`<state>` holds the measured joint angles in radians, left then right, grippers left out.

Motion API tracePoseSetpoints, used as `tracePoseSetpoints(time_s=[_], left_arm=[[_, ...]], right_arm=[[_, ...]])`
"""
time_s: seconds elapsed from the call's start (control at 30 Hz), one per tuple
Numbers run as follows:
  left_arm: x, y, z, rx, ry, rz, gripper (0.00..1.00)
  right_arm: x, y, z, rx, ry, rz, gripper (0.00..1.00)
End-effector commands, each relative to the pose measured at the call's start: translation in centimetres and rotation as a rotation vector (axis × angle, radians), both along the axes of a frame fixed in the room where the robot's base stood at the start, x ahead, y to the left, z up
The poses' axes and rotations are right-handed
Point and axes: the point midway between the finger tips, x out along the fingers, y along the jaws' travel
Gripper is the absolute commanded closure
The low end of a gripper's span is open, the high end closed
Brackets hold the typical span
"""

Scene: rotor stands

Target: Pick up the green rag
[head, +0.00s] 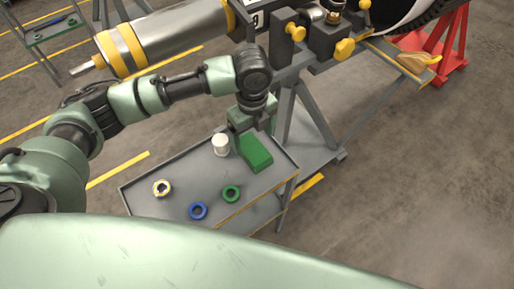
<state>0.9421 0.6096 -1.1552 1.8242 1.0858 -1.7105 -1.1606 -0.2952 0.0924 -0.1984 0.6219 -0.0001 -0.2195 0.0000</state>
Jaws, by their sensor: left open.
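The green rag (256,153) lies as a flat, folded green piece on the grey cart top (180,166), near its far right end. My left gripper (250,131) points down right over the far part of the rag and hides some of it. It is open. I cannot tell whether its fingers touch the rag. My right gripper is not in view.
A white cylinder (220,145) stands just left of the rag. A pale yellow ring (162,188), a blue ring (198,211) and a green ring (231,194) lie on the cart. The rotor stand (300,110) rises close behind. Open floor lies right.

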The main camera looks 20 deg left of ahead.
Motion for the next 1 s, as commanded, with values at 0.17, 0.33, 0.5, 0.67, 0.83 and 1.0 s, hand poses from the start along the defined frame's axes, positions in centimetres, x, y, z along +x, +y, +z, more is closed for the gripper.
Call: tracePoseSetpoints(time_s=[0.17, 0.33, 0.5, 0.67, 0.83, 1.0], left_arm=[[-0.1, 0.0, -2.2, 0.002, 0.004, 0.0, 0.16], [-0.1, 0.0, -4.8, 0.001, 0.002, 0.0, 0.16], [-0.1, 0.0, -5.8, 0.001, -0.001, -0.001, 0.16], [-0.1, 0.0, -5.8, 0.0, -0.001, -0.002, 0.16], [-0.1, 0.0, -5.8, 0.0, -0.001, -0.002, 0.58], [-0.1, 0.0, -5.8, 0.0, -0.001, -0.001, 0.82]], right_arm=[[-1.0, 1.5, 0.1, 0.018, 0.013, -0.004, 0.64], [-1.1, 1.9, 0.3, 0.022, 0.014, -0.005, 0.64], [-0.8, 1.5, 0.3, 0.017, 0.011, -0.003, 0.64], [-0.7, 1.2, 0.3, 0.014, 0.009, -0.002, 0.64], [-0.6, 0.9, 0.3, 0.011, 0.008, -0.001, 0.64], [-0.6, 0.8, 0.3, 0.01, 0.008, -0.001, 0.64]])
